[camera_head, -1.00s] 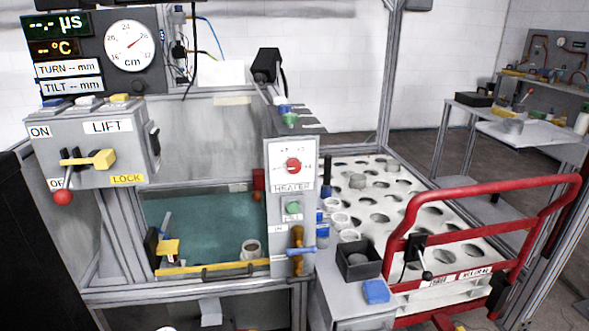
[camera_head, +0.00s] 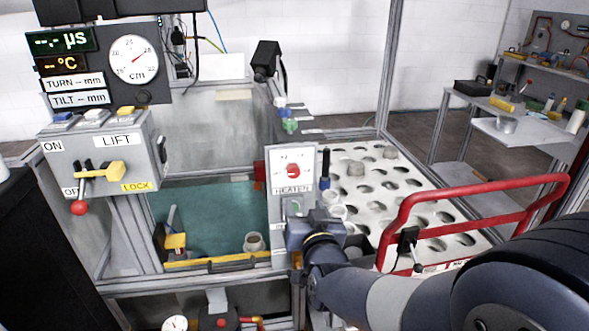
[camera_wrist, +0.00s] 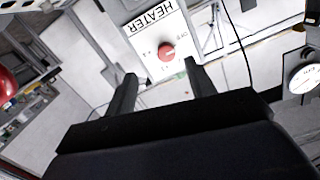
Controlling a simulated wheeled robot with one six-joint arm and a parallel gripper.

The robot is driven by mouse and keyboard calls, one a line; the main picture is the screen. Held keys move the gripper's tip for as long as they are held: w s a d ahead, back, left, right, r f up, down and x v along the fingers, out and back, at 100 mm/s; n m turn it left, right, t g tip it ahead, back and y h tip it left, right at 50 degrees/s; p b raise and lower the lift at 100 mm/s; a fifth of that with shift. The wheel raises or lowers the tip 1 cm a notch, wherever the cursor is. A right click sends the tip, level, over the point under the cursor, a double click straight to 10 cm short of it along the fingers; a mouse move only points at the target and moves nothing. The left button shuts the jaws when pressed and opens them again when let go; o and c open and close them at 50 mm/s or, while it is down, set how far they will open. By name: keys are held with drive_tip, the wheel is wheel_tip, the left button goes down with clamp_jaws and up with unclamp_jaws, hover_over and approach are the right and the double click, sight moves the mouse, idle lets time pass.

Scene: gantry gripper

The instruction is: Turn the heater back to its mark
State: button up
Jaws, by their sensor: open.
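The heater knob (camera_head: 292,171) is a small red dial on the white HEATER plate (camera_head: 303,160), on the front of a grey post beside the water tank. In the wrist view the red knob (camera_wrist: 167,51) shows upside down with its HEATER label, beyond the fingers and between their tips. My gripper (camera_wrist: 158,76) is open and empty, apart from the knob. In the head view my arm reaches in from the lower right, with the wrist in front of the post below the knob. The fingertips are not clear there. The knob's exact mark is too small to read.
A perforated white rack (camera_head: 405,190) with a few cups stands right of the post. A red tubular rail (camera_head: 480,200) runs in front of it. The LIFT box (camera_head: 105,160) with a red-tipped lever is at left. The green-tinted tank (camera_head: 215,215) lies between.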

sight(294, 175)
drive_tip(key=shift+t, duration=0.3)
drive_tip(key=x, duration=0.3)
drive_tip(key=p+x, duration=0.1)
drive_tip(key=x, duration=0.3)
drive_tip(key=r+x, duration=0.1)
drive_tip(key=x, duration=0.3)
drive_tip(key=shift+a+p, duration=0.2)
drive_tip(key=shift+p, duration=0.1)
drive_tip(key=c, duration=1)
